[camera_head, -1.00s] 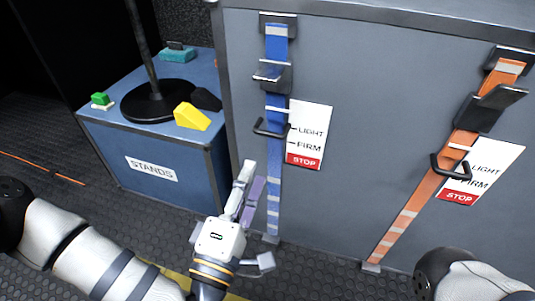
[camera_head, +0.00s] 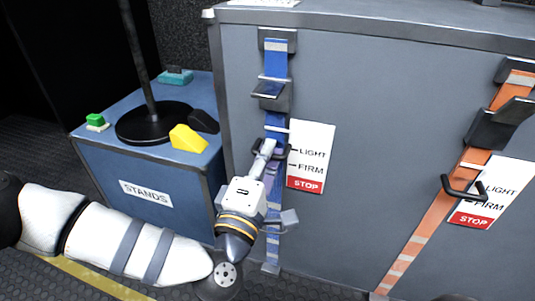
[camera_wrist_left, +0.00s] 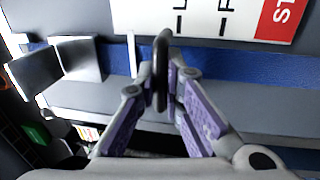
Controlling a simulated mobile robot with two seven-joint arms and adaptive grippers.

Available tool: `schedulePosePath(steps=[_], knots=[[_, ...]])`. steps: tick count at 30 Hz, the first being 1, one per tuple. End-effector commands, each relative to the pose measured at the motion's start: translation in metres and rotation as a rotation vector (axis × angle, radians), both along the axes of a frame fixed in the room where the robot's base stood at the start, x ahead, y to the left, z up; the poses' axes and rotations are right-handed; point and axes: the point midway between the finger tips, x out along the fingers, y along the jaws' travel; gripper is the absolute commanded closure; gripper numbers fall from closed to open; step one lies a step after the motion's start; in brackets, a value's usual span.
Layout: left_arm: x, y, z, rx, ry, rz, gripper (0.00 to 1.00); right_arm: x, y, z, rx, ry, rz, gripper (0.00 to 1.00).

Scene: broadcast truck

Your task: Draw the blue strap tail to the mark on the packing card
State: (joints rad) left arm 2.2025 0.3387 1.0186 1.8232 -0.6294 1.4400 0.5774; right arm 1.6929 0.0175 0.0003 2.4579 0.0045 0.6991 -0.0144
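The blue strap (camera_head: 276,62) runs down the grey case front through a dark buckle (camera_head: 271,95). A white line (camera_head: 276,129) crosses it above the LIGHT tick of the packing card (camera_head: 312,140). The card reads LIGHT, FIRM and a red STOP band. In the left wrist view the strap (camera_wrist_left: 225,67) runs sideways, with the white line (camera_wrist_left: 131,55) beside the buckle. My left gripper (camera_head: 270,150) is at the black handle on the strap. Its fingertips (camera_wrist_left: 161,75) close in on both sides of the handle (camera_wrist_left: 162,50) and appear to touch it. My right gripper is out of view.
An orange strap (camera_head: 425,228) with its own handle and card (camera_head: 492,192) hangs at the right. The blue STANDS box (camera_head: 150,192) at the left carries a stand base (camera_head: 150,124), a yellow block (camera_head: 188,139) and small items.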

Motion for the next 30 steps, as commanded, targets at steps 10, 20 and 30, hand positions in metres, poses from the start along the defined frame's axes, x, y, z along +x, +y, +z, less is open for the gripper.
schedulePosePath(steps=[10, 20, 30], knots=[[0.000, 0.000, -0.015, 0.000, 0.005, 0.001, 1.00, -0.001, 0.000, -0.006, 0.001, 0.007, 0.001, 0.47], [-0.001, 0.001, -0.050, 0.002, 0.008, 0.000, 1.00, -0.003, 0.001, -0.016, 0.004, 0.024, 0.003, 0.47], [-0.001, 0.000, -0.048, 0.002, 0.006, 0.000, 0.70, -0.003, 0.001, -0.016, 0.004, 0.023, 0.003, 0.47]])
